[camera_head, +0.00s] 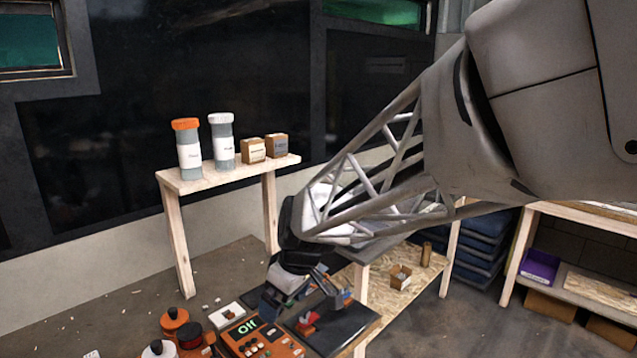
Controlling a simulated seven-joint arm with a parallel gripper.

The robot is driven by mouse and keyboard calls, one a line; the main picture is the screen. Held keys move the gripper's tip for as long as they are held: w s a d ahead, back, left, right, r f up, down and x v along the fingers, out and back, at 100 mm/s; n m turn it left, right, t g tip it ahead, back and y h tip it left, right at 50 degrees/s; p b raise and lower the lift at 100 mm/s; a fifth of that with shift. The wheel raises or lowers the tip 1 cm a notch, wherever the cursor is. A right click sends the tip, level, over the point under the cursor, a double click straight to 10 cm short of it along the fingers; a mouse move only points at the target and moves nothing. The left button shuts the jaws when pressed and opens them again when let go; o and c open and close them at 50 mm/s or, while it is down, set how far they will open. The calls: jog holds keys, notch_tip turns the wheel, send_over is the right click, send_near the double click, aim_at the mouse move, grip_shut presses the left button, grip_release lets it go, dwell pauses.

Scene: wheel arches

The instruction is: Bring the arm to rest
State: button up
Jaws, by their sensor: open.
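My gripper (302,290) hangs at the end of my arm, low in the middle of the head view, over a work surface. Its fingers are apart, pointing down near a dark flat plate (352,326) and an orange device with a lit green display (262,337). Small red and blue parts (307,322) show close to the fingertips. I cannot tell whether the fingers touch them. My arm comes in from the upper right and hides part of the bench behind it.
A wooden shelf (232,177) at the back left bears two capped bottles (188,150) and two small boxes (254,151).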

jog(key=s+d+r+m+h, duration=0.1)
jog(key=s+d+m, duration=0.5)
jog(key=s+d, duration=0.4)
jog(key=s+d+r+m+t+h, duration=0.1)
jog(key=s+d+r+m+h, duration=0.1)
jog(key=s+d+m, duration=0.4)
jog(key=s+d, duration=0.4)
jog(key=d, duration=0.5)
jog(key=shift+s+r+t, duration=0.3)
jog(key=shift+s, duration=0.1)
jog(key=shift+c, duration=0.5)
